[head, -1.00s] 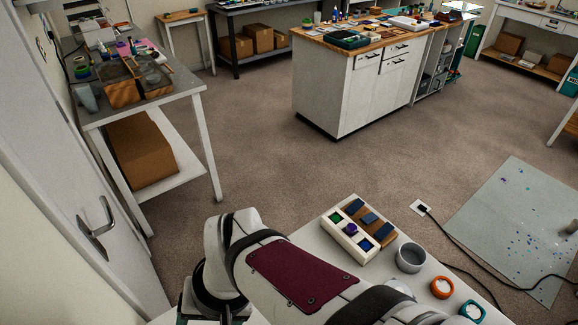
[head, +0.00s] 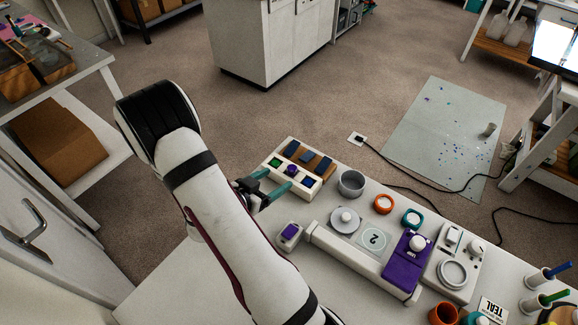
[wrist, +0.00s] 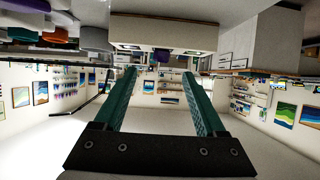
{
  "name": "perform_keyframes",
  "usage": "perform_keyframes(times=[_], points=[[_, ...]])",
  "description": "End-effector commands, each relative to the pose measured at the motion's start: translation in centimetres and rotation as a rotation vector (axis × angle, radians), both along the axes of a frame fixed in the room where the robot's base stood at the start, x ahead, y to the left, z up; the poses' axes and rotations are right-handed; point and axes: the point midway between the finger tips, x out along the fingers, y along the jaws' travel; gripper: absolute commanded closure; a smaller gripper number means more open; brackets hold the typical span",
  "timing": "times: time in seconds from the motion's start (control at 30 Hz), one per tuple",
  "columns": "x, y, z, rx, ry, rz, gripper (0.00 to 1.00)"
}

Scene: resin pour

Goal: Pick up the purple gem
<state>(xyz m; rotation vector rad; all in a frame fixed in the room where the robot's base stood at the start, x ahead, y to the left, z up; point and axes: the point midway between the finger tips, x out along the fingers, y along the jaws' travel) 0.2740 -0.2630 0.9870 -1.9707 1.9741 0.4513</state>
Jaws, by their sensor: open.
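The purple gem (head: 291,170) sits in the middle pocket of a white holder (head: 283,180), between a green gem (head: 274,162) and a blue gem (head: 308,181). My gripper (head: 278,179), with two teal fingers, is open and empty at the holder's near side, close to the purple gem. In the wrist view the open fingers (wrist: 160,73) reach toward the holder (wrist: 163,32), which looks upside down. The purple gem (wrist: 162,56) shows there between and beyond the fingertips. I cannot tell whether a finger touches the holder.
Dark blue blocks on brown pieces (head: 308,157) lie behind the gems. A grey cup (head: 351,183) stands right of the holder. A small white block with a purple top (head: 289,234) is nearer.

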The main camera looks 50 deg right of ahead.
Motion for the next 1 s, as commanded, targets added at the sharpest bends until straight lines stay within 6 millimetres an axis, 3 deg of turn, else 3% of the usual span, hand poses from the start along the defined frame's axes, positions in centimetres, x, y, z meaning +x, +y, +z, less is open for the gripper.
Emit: perform_keyframes(times=[0.37, 0.63, 1.0], points=[[0.1, -5.5, -2.7, 0.002, -0.001, 0.0, 0.27], [0.2, -6.0, -2.9, 0.002, -0.002, 0.005, 0.29], [0.2, -5.9, -2.9, 0.002, -0.002, 0.005, 0.96]])
